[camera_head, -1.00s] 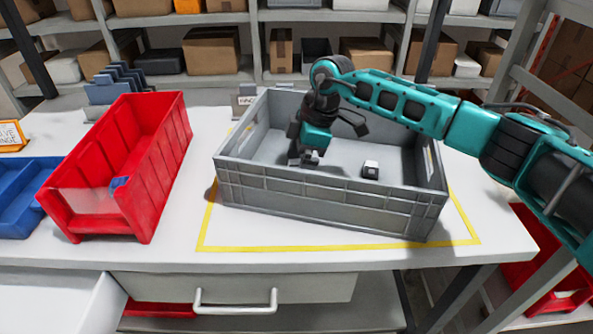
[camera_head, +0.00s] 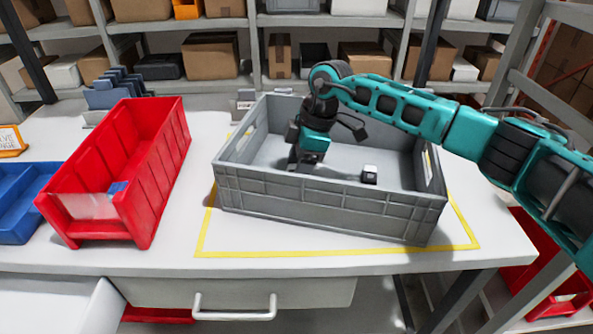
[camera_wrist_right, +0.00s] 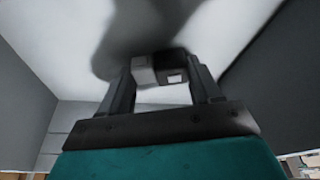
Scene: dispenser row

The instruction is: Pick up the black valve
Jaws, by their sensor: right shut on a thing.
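My right gripper (camera_head: 305,163) reaches down inside the grey crate (camera_head: 325,198), in its left half. In the right wrist view its two fingers (camera_wrist_right: 167,80) are shut on a small blocky part, the black valve (camera_wrist_right: 174,64), with a dark face, a white label and a lighter grey side. The valve is close to the crate floor; whether it touches cannot be told. In the head view the fingers mostly hide it. A second small black-and-white block (camera_head: 370,174) lies on the crate floor to the right of the gripper. My left gripper is out of view.
A red bin (camera_head: 150,190) with a small blue item stands left of the crate, beside a blue tray (camera_head: 20,205). Yellow tape (camera_head: 300,254) frames the crate on the white table. Crate walls surround the gripper. Shelves with boxes stand behind.

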